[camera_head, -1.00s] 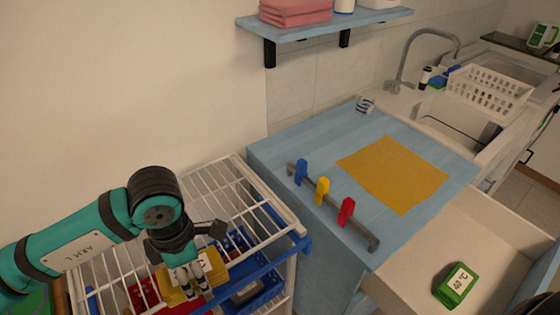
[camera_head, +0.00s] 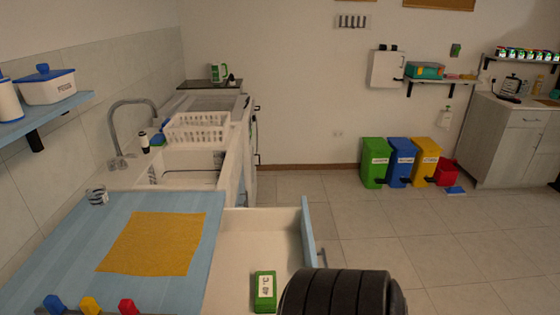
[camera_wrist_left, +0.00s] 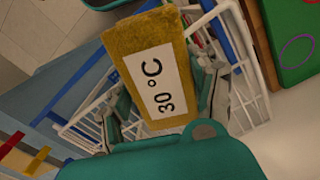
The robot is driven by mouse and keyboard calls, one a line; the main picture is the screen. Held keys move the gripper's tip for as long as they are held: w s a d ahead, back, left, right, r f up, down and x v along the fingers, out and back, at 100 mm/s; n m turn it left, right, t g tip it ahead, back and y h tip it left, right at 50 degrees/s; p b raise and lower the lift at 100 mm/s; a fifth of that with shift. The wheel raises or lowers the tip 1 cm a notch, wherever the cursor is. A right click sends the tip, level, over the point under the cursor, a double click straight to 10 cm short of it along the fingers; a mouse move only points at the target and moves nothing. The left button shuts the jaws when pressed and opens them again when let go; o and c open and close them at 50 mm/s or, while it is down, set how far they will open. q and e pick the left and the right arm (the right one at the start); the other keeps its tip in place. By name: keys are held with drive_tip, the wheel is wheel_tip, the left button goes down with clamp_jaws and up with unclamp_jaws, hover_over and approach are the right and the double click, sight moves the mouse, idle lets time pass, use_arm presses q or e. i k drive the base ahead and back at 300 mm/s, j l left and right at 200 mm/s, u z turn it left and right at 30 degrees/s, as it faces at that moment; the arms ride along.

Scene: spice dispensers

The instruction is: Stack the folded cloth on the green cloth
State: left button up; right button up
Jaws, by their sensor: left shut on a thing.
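The folded cloth (camera_wrist_left: 152,70) is a yellow block with a white "30 °C" label, seen in the left wrist view. My left gripper (camera_wrist_left: 166,104) is shut on it, with a finger on either side. The left gripper is outside the head view. The green cloth (camera_head: 265,292), folded and with a white label, lies in the open drawer in the head view. The folded cloth is not in the head view, so its distance from the green cloth cannot be told. My right gripper is not in view.
The open white drawer (camera_head: 257,235) has bare floor around the green cloth. A flat yellow cloth (camera_head: 153,243) lies on the blue counter (camera_head: 70,230), near blue, yellow and red clips at its front. In the wrist view, a white wire rack (camera_wrist_left: 245,70) is beside the folded cloth.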

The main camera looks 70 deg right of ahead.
sight(265, 286)
drive_tip(key=l+z, duration=0.2)
drive_tip(key=z, duration=0.2)
drive_tip(key=l+z, duration=0.2)
drive_tip(key=z, duration=0.2)
drive_tip(key=l+z, duration=0.2)
drive_tip(key=z, duration=0.2)
drive_tip(key=l+z, duration=0.2)
drive_tip(key=z, duration=0.2)
drive_tip(key=i+l, duration=0.15)
drive_tip(key=l, duration=0.2)
drive_tip(key=i+l, duration=0.1)
drive_tip(key=l, duration=0.25)
